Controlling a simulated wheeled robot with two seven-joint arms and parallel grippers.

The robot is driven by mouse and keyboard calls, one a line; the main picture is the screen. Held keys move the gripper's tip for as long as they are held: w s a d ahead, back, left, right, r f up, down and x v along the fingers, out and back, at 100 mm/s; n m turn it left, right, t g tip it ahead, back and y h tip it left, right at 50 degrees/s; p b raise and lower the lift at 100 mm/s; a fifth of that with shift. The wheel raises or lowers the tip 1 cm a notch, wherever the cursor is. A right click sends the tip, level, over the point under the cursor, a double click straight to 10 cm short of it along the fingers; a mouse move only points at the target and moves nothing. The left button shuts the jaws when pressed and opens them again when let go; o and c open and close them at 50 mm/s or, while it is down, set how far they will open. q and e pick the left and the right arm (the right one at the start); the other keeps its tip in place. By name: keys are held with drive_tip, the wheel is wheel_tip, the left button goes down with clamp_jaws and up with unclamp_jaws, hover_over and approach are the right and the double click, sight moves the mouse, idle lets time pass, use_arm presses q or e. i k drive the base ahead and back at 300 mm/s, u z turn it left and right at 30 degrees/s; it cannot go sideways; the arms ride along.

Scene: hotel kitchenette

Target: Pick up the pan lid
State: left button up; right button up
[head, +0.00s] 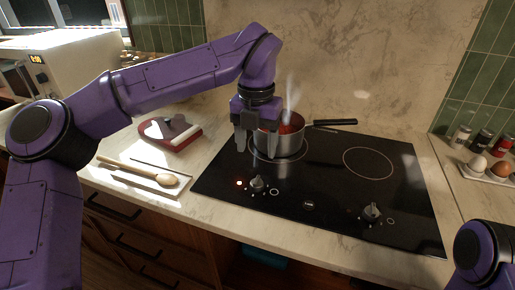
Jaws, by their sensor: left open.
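A steel pan (287,145) with red contents and a black handle pointing right stands on the back left burner, steaming. My left gripper (256,146) is open, pointing down in front of the pan's left side, to the right of the lid and apart from it. It hides part of the pan. My right gripper is out of view; only part of that arm shows at bottom right.
The black cooktop (320,190) has a free right burner and knobs along its front. A wooden spoon (165,179) lies on a white rest at left. A white microwave (75,70) stands behind. Eggs (478,162) and small jars (482,140) are at far right.

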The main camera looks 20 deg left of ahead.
sight(166, 127)
drive_tip(key=z, duration=0.05)
drive_tip(key=k, duration=1)
drive_tip(key=u, duration=0.05)
